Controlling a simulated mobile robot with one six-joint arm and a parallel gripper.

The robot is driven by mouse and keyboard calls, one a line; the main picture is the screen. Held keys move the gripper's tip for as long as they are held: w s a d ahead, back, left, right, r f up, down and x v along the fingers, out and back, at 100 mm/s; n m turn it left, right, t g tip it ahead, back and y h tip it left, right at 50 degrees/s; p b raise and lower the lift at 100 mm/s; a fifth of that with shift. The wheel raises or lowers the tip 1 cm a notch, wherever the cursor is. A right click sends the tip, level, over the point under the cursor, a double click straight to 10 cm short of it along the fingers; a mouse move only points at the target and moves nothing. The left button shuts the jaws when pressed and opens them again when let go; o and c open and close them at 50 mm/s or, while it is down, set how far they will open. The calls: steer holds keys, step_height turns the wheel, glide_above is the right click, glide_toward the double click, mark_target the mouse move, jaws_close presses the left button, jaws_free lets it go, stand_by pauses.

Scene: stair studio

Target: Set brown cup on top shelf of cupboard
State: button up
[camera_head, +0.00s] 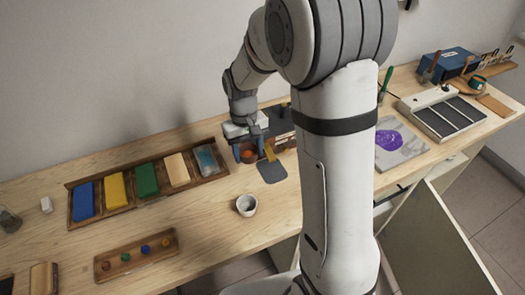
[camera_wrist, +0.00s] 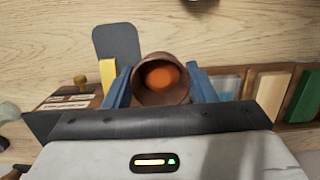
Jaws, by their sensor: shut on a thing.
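My gripper (camera_head: 250,153) is shut on the brown cup (camera_wrist: 139,92). In the wrist view the cup's round mouth faces the camera between my blue fingers (camera_wrist: 163,88), with something orange inside it. In the head view only a small part of the cup shows between the fingers, above the back of the bench beside the row of coloured blocks. Whether it touches the bench is unclear. The cupboard is under the bench at the right, with a pale door (camera_head: 440,240) standing open. My arm hides part of it, and its shelves cannot be made out.
A white cup (camera_head: 246,205) stands in front of my gripper. A wooden tray (camera_head: 150,203) of coloured blocks lies to the left, and a smaller tray (camera_head: 137,266) in front. A grey flat piece (camera_head: 271,171) lies close by. A slotted box (camera_head: 441,114) stands at the right.

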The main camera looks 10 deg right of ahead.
mark_target(250, 179)
step_height(250, 179, down, 9)
steer(key=shift+r+p, duration=0.15)
steer(key=shift+p, duration=0.5)
steer(key=shift+s, duration=0.1)
steer(key=shift+f, duration=0.2)
steer(key=o, duration=1)
steer(key=shift+r, duration=0.1)
steer(key=shift+c, duration=0.2)
